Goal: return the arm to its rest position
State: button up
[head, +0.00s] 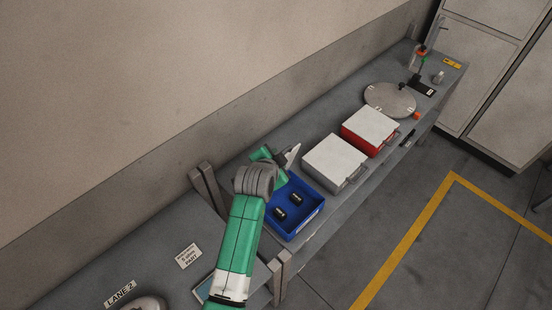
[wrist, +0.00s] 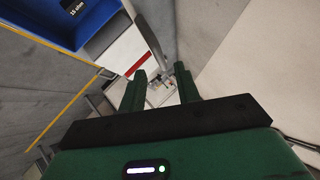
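My arm reaches up from the bottom of the head view over the long grey bench. My gripper (head: 290,152) is above the bench, near the far left corner of a blue bin. In the wrist view my gripper (wrist: 162,92) shows two green fingers standing apart, with nothing between them. Only background shows past the fingertips.
The blue bin (head: 305,222) holds two black parts (head: 288,206). Behind it stand a grey case (head: 335,160) and a red case (head: 370,130) with white lids. A round plate (head: 390,99) lies farther back. Posts (head: 209,186) rise at the bench's left. The wall is close behind.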

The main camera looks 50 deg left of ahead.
jog(key=shift+v, duration=0.9)
jog(key=w+d+r+t+p, duration=0.1)
jog(key=w+d+r+t, duration=0.15)
jog(key=d+r, duration=0.65)
jog(key=w+d+r+t+p, duration=0.1)
jog(key=d+r+t, duration=0.25)
jog(key=r, duration=0.95)
jog(key=w+d+r+t+p, duration=0.1)
jog(key=w+d+r+t, duration=0.1)
jog(key=d+r, duration=0.75)
jog(key=s+d+r+t+h, duration=0.1)
jog(key=s+d+r+t, duration=0.1)
jog(key=s+d+r, duration=0.3)
jog(key=s+d+r+n+t+h+p, duration=0.1)
jog(key=s+d+r, duration=0.5)
jog(key=r, duration=0.6)
jog(key=s+d+r+n+t+h+p, duration=0.1)
jog(key=s+d+r+t+h, duration=0.2)
jog(key=r, duration=0.5)
jog(key=s+d+t, duration=0.1)
jog(key=s+d, duration=0.1)
jog(key=s, duration=0.1)
jog(key=shift+d+r+t, duration=0.35)
jog(key=shift+d+t, duration=0.05)
